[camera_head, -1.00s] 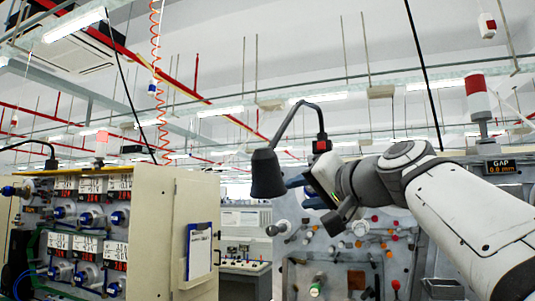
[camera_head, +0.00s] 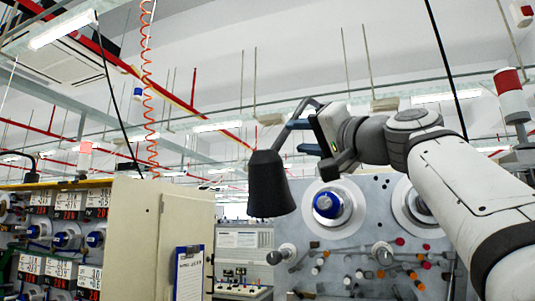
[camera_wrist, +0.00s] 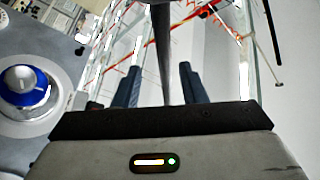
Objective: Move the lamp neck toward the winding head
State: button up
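The black lamp neck (camera_head: 285,124) curves up and to the right from its dark conical shade (camera_head: 268,186) in the head view. My gripper (camera_head: 290,138) reaches in from the right, with its blue-grey fingers at the neck just above the shade. In the wrist view the neck (camera_wrist: 163,50) runs between the two fingers (camera_wrist: 160,84), with gaps visible on both sides. The gripper looks open around it. The neck's lower end is hidden behind my arm. The winding head (camera_head: 350,265) is a grey panel with white discs and a blue-capped spindle (camera_head: 328,205), right of the shade.
A beige cabinet (camera_head: 130,240) with a clipboard (camera_head: 188,272) stands at the left, beside several blue spindles and red displays. A control desk (camera_head: 240,292) is behind the gap. A red-and-white beacon (camera_head: 510,95) stands at upper right. The blue-capped spindle (camera_wrist: 25,88) shows in the wrist view.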

aim_at(288, 134)
jog(key=p+x, duration=0.3)
jog(key=x, duration=0.3)
jog(key=shift+a+r, duration=0.15)
jog(key=shift+r, duration=0.05)
jog(key=shift+w+a+r, duration=0.1)
jog(key=shift+w+a, duration=0.15)
jog(key=shift+a, duration=0.1)
grip_shut()
